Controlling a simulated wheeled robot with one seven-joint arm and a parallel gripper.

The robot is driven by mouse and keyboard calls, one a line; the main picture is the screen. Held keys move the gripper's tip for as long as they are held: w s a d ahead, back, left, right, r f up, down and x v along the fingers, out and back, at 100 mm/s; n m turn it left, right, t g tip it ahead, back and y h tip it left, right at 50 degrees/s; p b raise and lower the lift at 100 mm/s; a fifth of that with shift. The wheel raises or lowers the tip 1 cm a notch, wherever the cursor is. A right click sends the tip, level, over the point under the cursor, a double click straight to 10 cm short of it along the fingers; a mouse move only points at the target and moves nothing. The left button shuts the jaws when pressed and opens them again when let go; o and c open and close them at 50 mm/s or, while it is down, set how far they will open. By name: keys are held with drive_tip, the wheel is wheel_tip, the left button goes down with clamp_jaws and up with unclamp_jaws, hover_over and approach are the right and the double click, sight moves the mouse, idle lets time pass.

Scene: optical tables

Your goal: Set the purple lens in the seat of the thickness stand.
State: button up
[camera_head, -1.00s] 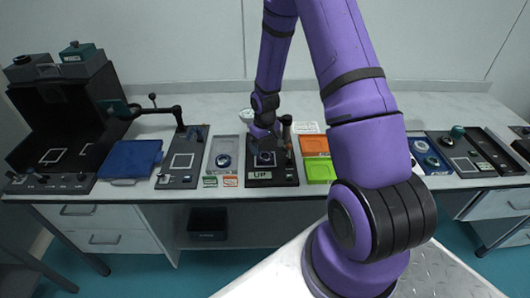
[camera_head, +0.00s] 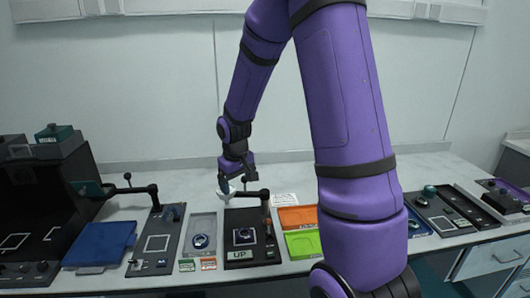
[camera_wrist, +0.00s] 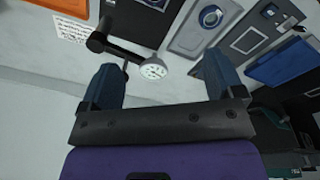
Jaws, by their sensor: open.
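The thickness stand (camera_head: 263,216) is a dark plate with a black side arm, a pale dial gauge (camera_wrist: 152,70) and an "UP" label. A dark purple-blue round lens (camera_head: 244,236) appears to lie at the stand's square seat; how well it sits is too small to tell. My gripper (camera_head: 238,182) is open, raised above and behind the stand near the gauge. In the wrist view its two blue fingers are spread with nothing held between them (camera_wrist: 160,64). The gauge shows beyond that gap; the seat is not visible there.
Left of the stand, a grey tray (camera_head: 203,222) holds another round lens (camera_head: 200,241). Orange (camera_head: 298,217) and green (camera_head: 303,244) trays lie to its right. A blue tray (camera_head: 101,244) and a dark plate with an arm (camera_head: 157,241) are farther left.

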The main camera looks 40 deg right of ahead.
drive_tip(key=s+a+r+t, duration=0.1)
drive_tip(key=s+a+r, duration=0.2)
drive_tip(key=s+r, duration=0.35)
drive_tip(key=s+a+r+t, duration=0.1)
drive_tip(key=s+a+r, duration=0.25)
drive_tip(key=r, duration=0.65)
drive_tip(key=s+a+r+t, duration=0.1)
drive_tip(key=s+a+r, duration=0.1)
drive_tip(key=s, duration=0.5)
drive_tip(key=s+a+r+t, duration=0.1)
drive_tip(key=s+a+r, duration=0.1)
drive_tip(key=s+r, duration=0.2)
drive_tip(key=s, duration=0.3)
drive_tip(key=shift+s+r+y, duration=0.4)
